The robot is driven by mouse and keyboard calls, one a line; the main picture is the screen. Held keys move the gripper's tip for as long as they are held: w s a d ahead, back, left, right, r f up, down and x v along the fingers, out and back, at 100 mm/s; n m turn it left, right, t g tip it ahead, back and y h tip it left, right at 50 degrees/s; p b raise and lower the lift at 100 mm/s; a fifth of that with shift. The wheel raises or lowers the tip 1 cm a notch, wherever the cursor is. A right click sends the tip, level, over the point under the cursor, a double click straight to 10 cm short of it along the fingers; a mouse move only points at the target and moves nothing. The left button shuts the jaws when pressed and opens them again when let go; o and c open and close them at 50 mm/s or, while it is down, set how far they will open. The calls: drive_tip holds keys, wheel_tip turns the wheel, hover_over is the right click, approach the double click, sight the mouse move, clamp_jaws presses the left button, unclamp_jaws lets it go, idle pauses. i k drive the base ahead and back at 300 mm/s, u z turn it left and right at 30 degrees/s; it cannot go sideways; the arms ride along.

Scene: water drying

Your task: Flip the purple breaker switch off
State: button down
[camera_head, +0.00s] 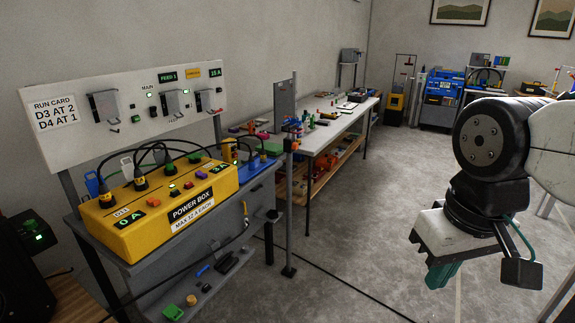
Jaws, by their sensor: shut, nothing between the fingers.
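A white breaker panel (130,95) stands at the left against the wall, with three grey switch boxes (103,107) along its front and small green lights. The right-hand box shows a small red part. I cannot make out a purple switch on the panel at this size. My gripper (443,275) hangs at the right, pointing down over the floor, far from the panel. Its teal fingers look closed and hold nothing that shows.
A yellow power box (150,228) with plugs and black cables sits on a grey bench (110,255) below the panel. A thin post (291,190) stands right of it. A long cluttered worktable (335,135) runs behind. The middle floor is mostly open, with a cable across it.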

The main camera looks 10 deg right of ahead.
sight(199, 174)
drive_tip(key=z, duration=0.45)
drive_tip(key=k, duration=0.65)
drive_tip(key=z, duration=0.35)
drive_tip(key=i, duration=0.85)
drive_tip(key=u, duration=0.65)
drive_tip(key=i, duration=1.15)
drive_tip(key=u, duration=1.35)
drive_tip(key=i, duration=0.55)
drive_tip(key=u, duration=0.35)
